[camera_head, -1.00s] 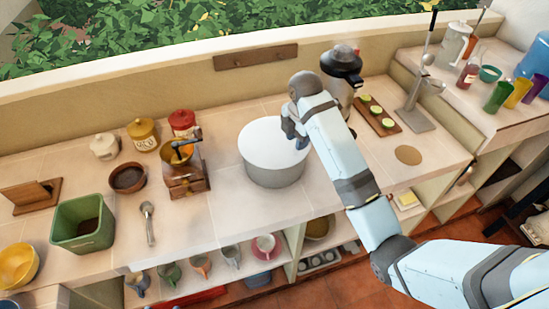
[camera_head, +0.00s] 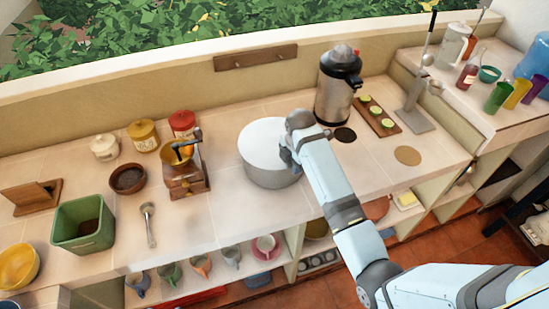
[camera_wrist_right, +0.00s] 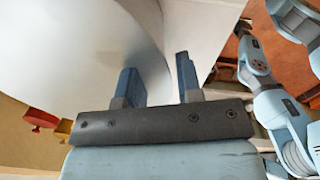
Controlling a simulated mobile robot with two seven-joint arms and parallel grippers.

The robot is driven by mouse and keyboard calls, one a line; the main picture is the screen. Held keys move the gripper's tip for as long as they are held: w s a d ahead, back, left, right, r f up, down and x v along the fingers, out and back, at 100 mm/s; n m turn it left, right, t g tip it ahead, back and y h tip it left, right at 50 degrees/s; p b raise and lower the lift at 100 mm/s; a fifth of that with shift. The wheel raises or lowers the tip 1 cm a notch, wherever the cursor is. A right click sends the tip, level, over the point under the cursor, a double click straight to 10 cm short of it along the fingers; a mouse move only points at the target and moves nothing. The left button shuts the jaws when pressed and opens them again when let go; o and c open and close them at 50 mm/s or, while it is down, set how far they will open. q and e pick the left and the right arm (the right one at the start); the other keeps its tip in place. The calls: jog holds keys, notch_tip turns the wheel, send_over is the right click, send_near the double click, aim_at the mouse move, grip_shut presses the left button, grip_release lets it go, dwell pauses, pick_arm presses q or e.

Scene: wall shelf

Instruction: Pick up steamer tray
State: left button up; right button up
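The steamer tray appears to be the round, pale grey, pot-like vessel (camera_head: 262,165) on the counter in the head view. Its curved edge also fills the upper left of the right wrist view (camera_wrist_right: 70,60). My right gripper (camera_head: 290,158) is at the vessel's right side, partly hidden behind its own wrist. In the right wrist view, its two blue fingers (camera_wrist_right: 157,64) are apart, with the vessel's curved edge showing between them. Contact cannot be told. My left gripper is not in view.
A steel dispenser (camera_head: 336,90) stands behind right, near a wooden board (camera_head: 377,116) with green pieces. A wooden grinder (camera_head: 183,177), a spoon (camera_head: 149,225) and a green bin (camera_head: 84,225) are to the left. Cups stand on the shelf below.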

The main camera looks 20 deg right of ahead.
grip_shut()
jog(key=shift+r, duration=0.15)
dwell(1.1)
